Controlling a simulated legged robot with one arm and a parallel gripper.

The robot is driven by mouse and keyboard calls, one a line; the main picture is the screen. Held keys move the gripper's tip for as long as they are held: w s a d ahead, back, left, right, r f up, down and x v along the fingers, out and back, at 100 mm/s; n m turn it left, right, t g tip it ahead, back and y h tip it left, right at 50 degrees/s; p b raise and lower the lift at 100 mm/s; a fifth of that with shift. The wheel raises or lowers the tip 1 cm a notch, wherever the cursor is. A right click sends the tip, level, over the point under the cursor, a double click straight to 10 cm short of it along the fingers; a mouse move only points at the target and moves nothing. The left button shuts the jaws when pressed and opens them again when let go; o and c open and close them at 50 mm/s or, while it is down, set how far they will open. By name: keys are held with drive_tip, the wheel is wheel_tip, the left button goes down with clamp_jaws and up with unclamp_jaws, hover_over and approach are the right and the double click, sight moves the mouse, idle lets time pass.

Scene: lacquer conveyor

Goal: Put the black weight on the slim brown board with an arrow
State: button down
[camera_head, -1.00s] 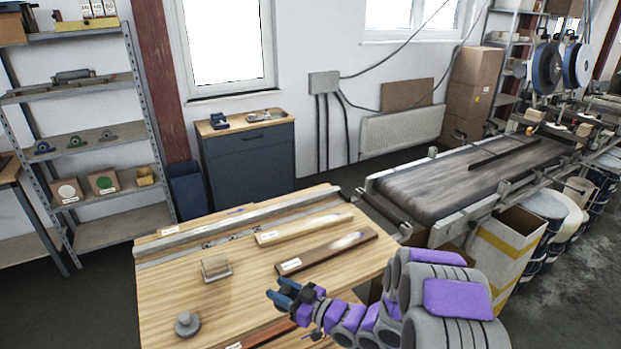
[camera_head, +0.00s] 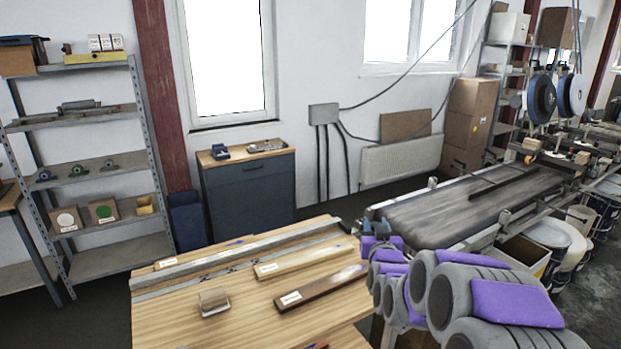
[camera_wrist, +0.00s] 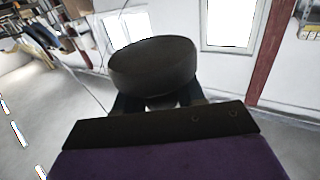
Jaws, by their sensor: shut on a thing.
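My gripper (camera_head: 380,243) is raised past the right edge of the wooden table. In the wrist view it is shut on the black weight (camera_wrist: 152,68), a dark round disc held clear of any surface. In the head view the weight cannot be made out. A dark brown board (camera_head: 322,287) with a white label lies on the table, left of my gripper. A paler board (camera_head: 300,261) lies behind it. A light strip with a small purple mark (camera_head: 236,243) lies behind the metal rail. The end of another dark board (camera_head: 317,345) shows at the bottom edge. No arrow is clearly readable.
A small wooden block on a tray (camera_head: 214,301) stands on the table's left part. A metal rail (camera_head: 240,262) crosses the table. The conveyor (camera_head: 470,205) lies to the right, a blue cabinet (camera_head: 250,195) and a shelf (camera_head: 95,175) behind. The table's front left is bare.

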drive_tip(key=shift+d+r, duration=0.1)
drive_tip(key=shift+r, duration=0.05)
drive_tip(key=a+f+n+y, duration=0.3)
drive_tip(key=a+f+y, duration=0.2)
drive_tip(key=a+f, duration=0.25)
drive_tip(key=s+a+f+n+g+y, duration=1)
drive_tip(key=s+a+f, duration=0.3)
drive_tip(key=s+a, duration=0.4)
drive_tip(key=shift+s+a+f+y, duration=0.25)
drive_tip(key=shift+s+f+y, duration=0.2)
drive_tip(key=shift+y, duration=0.25)
